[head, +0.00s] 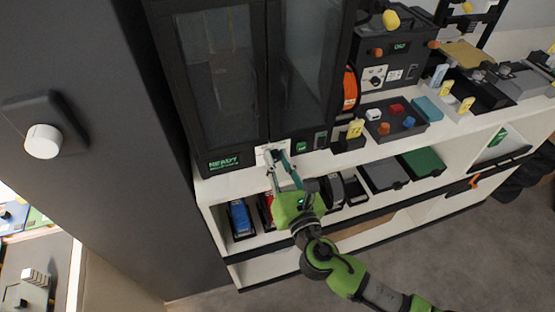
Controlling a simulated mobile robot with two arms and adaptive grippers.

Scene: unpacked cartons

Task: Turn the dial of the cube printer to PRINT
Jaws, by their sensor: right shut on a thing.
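A tall black machine (229,125) with two dark glass doors stands on the white shelf unit; I take it to be the cube printer. Its lit green display (224,162) reads READY, with a smaller line that I cannot read. A white dial plate (260,153) is on its lower front, right of the display. My right gripper (277,158) reaches up from below and is shut on the dial there. The fingers hide most of the dial, so I cannot tell which mark it points at. My left gripper is not in view.
A smaller dark machine (396,52) with its own white dial plate (375,78) stands to the right. A dark tray (402,131) with colored pieces lies before it. Bins, including a blue one (240,218), sit on the shelf below. A white knob (42,141) is on the left wall.

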